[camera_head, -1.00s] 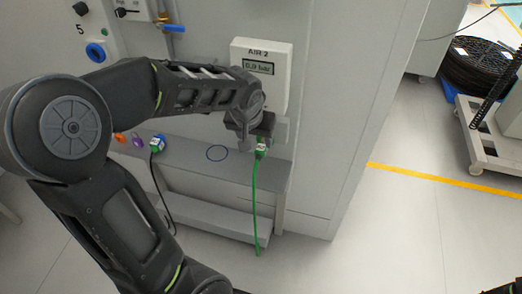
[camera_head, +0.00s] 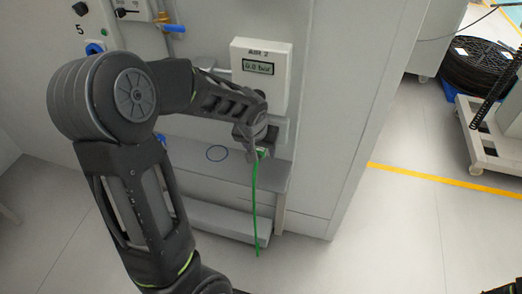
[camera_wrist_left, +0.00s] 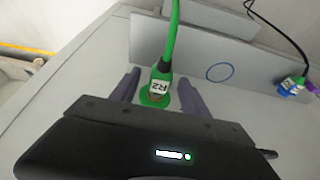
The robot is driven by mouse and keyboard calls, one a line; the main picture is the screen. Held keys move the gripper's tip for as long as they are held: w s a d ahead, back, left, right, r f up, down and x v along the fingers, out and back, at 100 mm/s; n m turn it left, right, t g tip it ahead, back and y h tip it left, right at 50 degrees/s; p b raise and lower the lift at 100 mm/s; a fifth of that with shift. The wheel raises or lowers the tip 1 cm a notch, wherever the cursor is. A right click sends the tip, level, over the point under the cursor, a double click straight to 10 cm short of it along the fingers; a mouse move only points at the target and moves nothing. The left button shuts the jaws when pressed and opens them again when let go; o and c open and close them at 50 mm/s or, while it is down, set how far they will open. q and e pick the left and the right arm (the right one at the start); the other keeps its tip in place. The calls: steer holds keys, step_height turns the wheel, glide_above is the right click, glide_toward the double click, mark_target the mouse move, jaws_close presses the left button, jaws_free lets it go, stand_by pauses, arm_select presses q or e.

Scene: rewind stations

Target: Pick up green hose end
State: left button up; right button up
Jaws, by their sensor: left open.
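The green hose end (camera_wrist_left: 160,78) has a white label reading R2 and a wider green base. In the left wrist view it sits between the two spread fingers of my left gripper (camera_wrist_left: 158,92), with gaps at both sides. In the head view my left gripper (camera_head: 256,140) is at the shelf's right end, below the AIR 2 box, and hides most of the hose end. The green hose (camera_head: 254,205) hangs from there past the shelf front. My left gripper is open. My right gripper does not show.
The grey shelf (camera_head: 200,163) carries a blue ring mark (camera_head: 216,153). The AIR 2 box (camera_head: 262,58) is on the panel just above my gripper. A blue hose end (camera_wrist_left: 291,87) on a black hose shows in the wrist view. Open floor lies to the right.

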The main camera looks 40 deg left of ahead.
arm_select(q)
steer(key=shift+f, duration=0.15)
steer(key=shift+c, duration=0.3)
jaws_close()
stand_by(0.6)
